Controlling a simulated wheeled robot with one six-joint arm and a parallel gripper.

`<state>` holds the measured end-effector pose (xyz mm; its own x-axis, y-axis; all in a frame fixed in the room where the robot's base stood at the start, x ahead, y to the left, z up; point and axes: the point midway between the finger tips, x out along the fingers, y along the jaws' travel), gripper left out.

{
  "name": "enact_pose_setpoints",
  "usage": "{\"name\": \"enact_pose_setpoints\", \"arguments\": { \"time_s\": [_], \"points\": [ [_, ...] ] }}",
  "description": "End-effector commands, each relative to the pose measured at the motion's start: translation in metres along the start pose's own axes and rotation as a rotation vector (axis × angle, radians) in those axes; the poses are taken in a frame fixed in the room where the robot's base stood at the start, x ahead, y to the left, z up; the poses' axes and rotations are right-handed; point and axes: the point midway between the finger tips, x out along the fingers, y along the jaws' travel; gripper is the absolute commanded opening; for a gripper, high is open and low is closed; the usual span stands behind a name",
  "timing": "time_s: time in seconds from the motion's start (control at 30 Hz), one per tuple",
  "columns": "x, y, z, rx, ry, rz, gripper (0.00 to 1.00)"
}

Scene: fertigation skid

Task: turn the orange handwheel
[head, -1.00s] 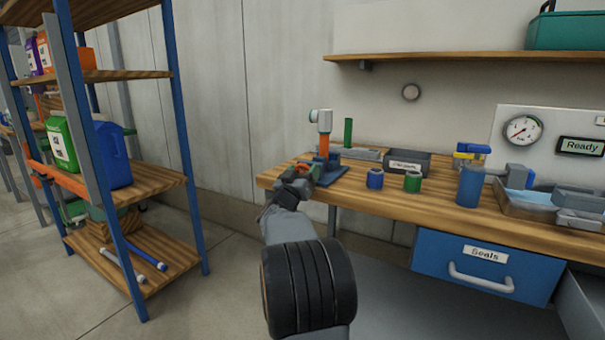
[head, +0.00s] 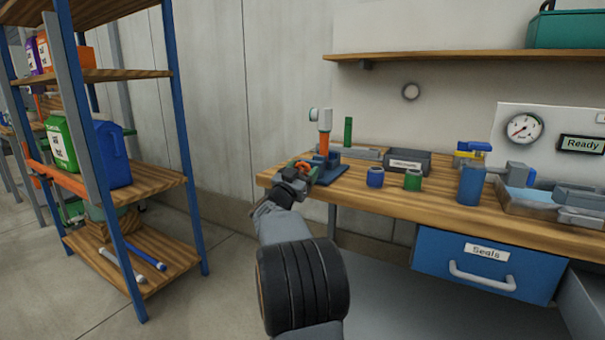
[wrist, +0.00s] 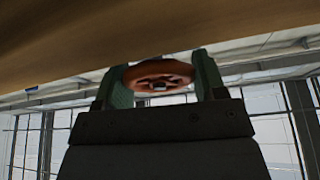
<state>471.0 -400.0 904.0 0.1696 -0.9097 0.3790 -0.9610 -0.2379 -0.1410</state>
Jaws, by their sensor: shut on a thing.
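The orange handwheel (wrist: 157,70) sits between the two green-grey fingers of my gripper (wrist: 160,76) in the wrist view. The fingers are shut on its rim from both sides. In the head view, my gripper (head: 297,180) is at the left end of the wooden bench, beside a blue stand (head: 330,168) with an upright orange and white part. There the handwheel is mostly hidden by my gripper; only a little orange shows.
On the bench (head: 400,207), a blue cup (head: 375,177) and a green cup (head: 412,180) stand right of my gripper, with a labelled grey bin (head: 408,161) behind. A blue-framed shelf rack (head: 180,130) stands at the left. Floor between rack and bench is clear.

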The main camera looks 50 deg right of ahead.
Motion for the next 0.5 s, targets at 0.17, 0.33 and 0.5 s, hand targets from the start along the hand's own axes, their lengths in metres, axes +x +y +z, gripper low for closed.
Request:
{"name": "enact_pose_setpoints", "arguments": {
  "time_s": [0.17, 0.33, 0.5],
  "points": [
    [-0.0003, 0.0001, 0.0006, 0.097, 0.0, 0.04, 0.41],
    [0.0, 0.0008, 0.0001, 0.164, 0.001, 0.069, 0.41],
    [0.0, 0.0012, 0.0005, 0.2, 0.0, 0.084, 0.41]
  ]
}}
